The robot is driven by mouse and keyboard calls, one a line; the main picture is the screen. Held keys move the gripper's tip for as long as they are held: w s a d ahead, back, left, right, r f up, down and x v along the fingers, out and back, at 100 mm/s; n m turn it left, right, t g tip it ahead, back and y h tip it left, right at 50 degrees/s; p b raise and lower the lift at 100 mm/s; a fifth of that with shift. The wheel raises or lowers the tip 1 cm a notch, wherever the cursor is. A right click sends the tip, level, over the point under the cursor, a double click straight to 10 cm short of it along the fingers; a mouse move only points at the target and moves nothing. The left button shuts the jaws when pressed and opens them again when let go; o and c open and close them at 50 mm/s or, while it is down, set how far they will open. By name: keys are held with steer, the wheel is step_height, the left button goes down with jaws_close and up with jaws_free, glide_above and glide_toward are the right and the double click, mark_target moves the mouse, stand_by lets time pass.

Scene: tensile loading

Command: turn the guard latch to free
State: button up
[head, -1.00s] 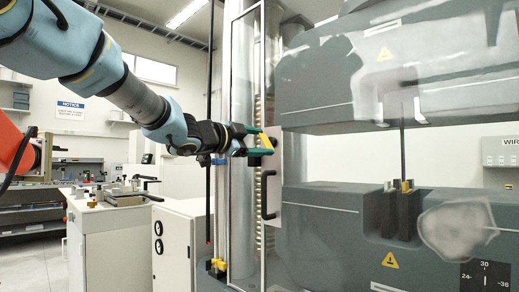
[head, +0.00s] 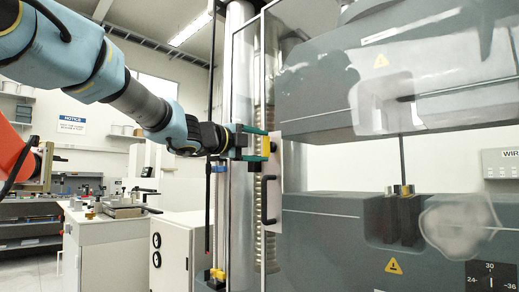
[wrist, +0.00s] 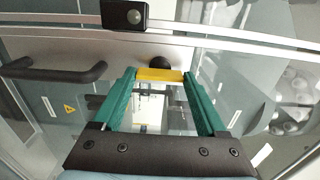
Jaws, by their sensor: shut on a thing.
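The guard latch is a small yellow bar (head: 265,146) on the edge plate of the clear guard door, above the black door handle (head: 268,200). In the wrist view the yellow bar (wrist: 160,75) lies crosswise between the tips of the two green fingers, with a dark round knob (wrist: 160,62) just behind it. My gripper (head: 268,144) is shut on the latch, one finger at each end of it. In the head view the bar looks about upright. The fingers hide part of its ends.
The clear guard door (head: 330,160) stands in front of the grey testing machine (head: 340,222), where a thin rod (head: 402,155) runs between its upper and lower parts. A white cabinet (head: 178,250) and a bench are at left. A black handle (wrist: 55,70) shows left of the latch in the wrist view.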

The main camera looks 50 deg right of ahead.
stand_by(0.4)
steer(key=o, duration=1.3)
steer(key=a+b, duration=0.2)
steer(key=a, duration=0.9)
steer(key=shift+w, duration=0.3)
steer(key=shift+d, duration=0.1)
